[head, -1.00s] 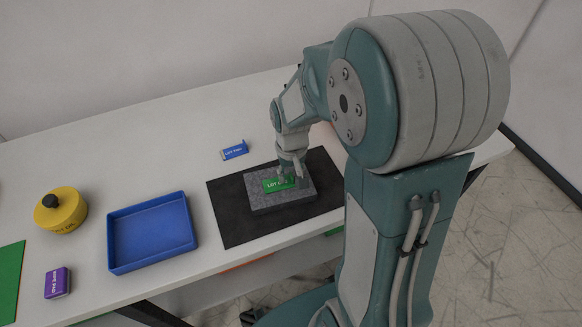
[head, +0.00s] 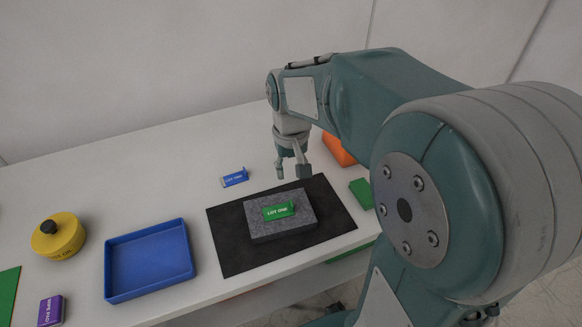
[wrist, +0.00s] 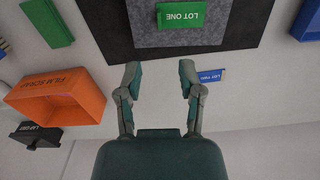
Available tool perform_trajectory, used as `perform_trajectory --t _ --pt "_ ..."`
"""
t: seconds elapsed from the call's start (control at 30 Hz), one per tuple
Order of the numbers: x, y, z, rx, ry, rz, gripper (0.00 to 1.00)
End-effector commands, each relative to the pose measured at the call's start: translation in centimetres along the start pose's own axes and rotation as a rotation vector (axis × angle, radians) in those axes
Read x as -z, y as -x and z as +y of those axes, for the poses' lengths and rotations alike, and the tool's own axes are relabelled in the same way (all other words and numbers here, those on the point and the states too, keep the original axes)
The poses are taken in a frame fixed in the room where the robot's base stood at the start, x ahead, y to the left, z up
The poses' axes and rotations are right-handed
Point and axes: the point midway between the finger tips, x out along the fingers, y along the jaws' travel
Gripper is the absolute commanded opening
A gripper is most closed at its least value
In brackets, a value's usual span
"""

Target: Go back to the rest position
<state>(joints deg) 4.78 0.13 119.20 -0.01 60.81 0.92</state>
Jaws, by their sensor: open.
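My gripper (head: 293,172) is open and empty, raised above the table behind the granite block in the head view. In the wrist view my gripper (wrist: 158,75) shows its two fingers spread with nothing between them. A green block marked LOT ONE (head: 279,212) lies on the grey granite block (head: 262,232), which rests on a black mat (head: 228,255). The green block also shows at the top of the wrist view (wrist: 181,15), apart from the fingers.
A small blue LOT TWO block (head: 235,178) lies behind the mat. A blue tray (head: 150,292), a yellow canister (head: 62,240) and a purple block (head: 50,309) stand left. An orange bin (wrist: 70,95), a black box (wrist: 36,134) and a green block (wrist: 47,22) show in the wrist view.

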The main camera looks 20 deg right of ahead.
Motion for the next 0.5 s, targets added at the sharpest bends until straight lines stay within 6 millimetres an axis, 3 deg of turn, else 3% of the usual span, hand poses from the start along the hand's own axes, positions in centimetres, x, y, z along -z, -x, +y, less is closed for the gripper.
perform_trajectory --t 0.3,0.5 --pt "-0.2 0.2 -0.1 0.000 0.002 0.008 0.49" --pt "-3.1 2.8 -0.6 0.003 0.021 0.111 0.49"
